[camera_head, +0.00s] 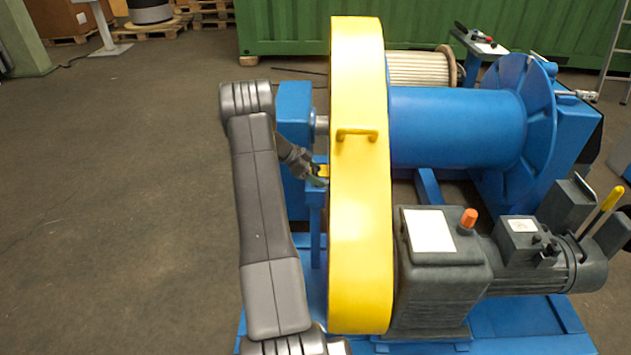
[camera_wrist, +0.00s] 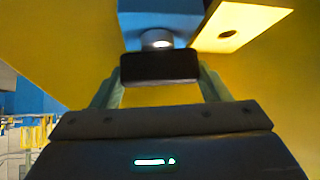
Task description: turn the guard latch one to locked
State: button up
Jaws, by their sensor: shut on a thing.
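The yellow chain guard (camera_head: 360,240) stands upright in the middle of the head view, with a yellow handle (camera_head: 357,134) on its narrow face. My gripper (camera_head: 318,176) is at the guard's left side, by a blue bracket, and is small and partly hidden there. In the wrist view my gripper (camera_wrist: 160,82) is shut on a dark block-like latch handle (camera_wrist: 160,67). A round metal pivot (camera_wrist: 156,39) sits just beyond it under a blue block (camera_wrist: 160,18). A yellow tab with a hole (camera_wrist: 235,28) is to the right of the pivot. I cannot tell the latch's exact angle.
A blue drum (camera_head: 455,128) and a dark gearbox (camera_head: 440,255) stand right of the guard. A blue bearing stand (camera_head: 294,105) is behind my arm. Open floor (camera_head: 120,200) lies to the left. A green container (camera_head: 285,35) closes the back.

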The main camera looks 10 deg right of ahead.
jog(key=shift+f+n+t+b, duration=0.2)
jog(key=shift+n+t+b, duration=0.7)
jog(key=shift+b, duration=1.55)
jog(key=shift+r+n+b, duration=0.2)
jog(key=shift+n+b, duration=0.1)
jog(key=shift+b, duration=0.05)
jog(key=o, duration=1)
jog(key=shift+r+p, duration=0.2)
jog(key=shift+p, duration=0.7)
